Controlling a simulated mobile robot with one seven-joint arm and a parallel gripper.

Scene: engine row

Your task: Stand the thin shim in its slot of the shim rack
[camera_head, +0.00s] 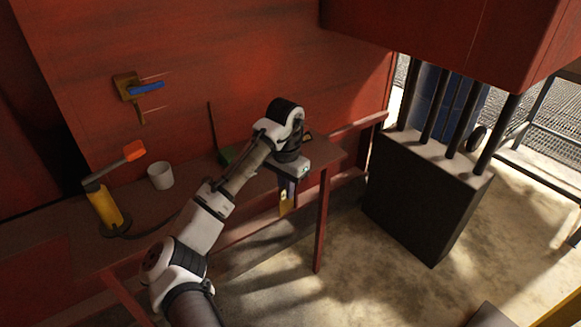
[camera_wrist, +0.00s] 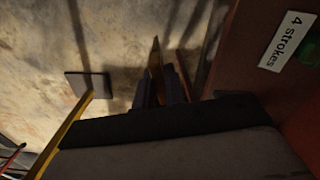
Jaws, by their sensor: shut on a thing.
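My gripper (camera_head: 287,187) points down just off the front edge of the red bench, above the floor. It is shut on a thin, brass-coloured strip, the shim (camera_head: 284,204), which hangs below the fingers. In the wrist view the shim (camera_wrist: 155,58) shows nearly edge-on between the dark fingers of my gripper (camera_wrist: 160,88). Its upper part is hidden by the fingers. I cannot make out the shim rack or its slot; my arm covers part of the bench top.
A "4 Strokes" label (camera_wrist: 285,41) shows in the wrist view. A large dark block (camera_head: 420,190) stands right; the floor between is clear.

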